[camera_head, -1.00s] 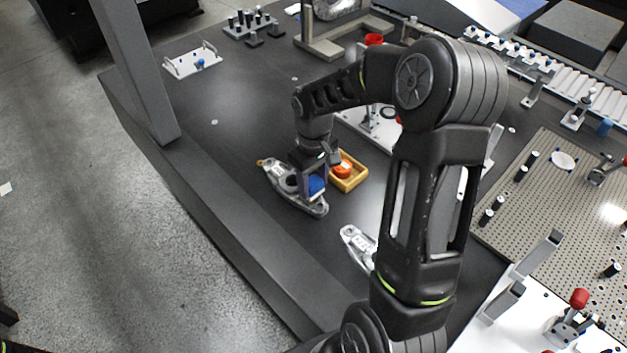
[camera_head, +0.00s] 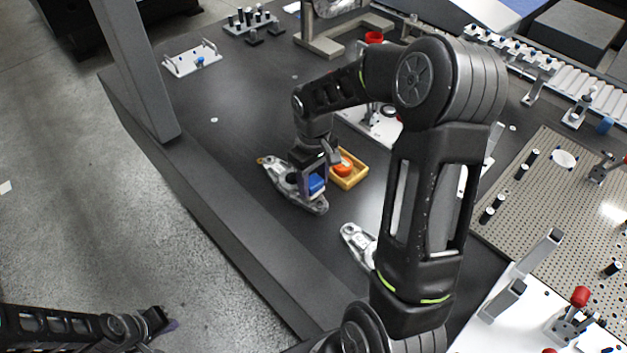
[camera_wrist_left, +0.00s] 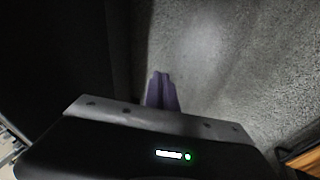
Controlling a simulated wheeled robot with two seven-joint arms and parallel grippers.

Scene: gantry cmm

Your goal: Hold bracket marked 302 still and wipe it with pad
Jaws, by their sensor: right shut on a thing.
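A grey metal bracket (camera_head: 281,175) lies on the dark table in the head view; a second, similar bracket (camera_head: 354,240) lies nearer, partly hidden behind my right arm. I cannot read the number on either. My right gripper (camera_head: 314,182) points down over the farther bracket and is shut on a blue pad (camera_head: 316,184). The pad is at the bracket's top; whether it touches is unclear. My left gripper (camera_head: 170,326) is off the table's edge over the floor at lower left. In the left wrist view its purple fingers (camera_wrist_left: 162,92) lie together, empty.
A yellow tray (camera_head: 352,180) with an orange round item (camera_head: 342,166) stands right beside the farther bracket. A grey post (camera_head: 136,70) rises at the table's left edge. A perforated plate (camera_head: 560,215) with fixtures fills the right side. The table left of the brackets is clear.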

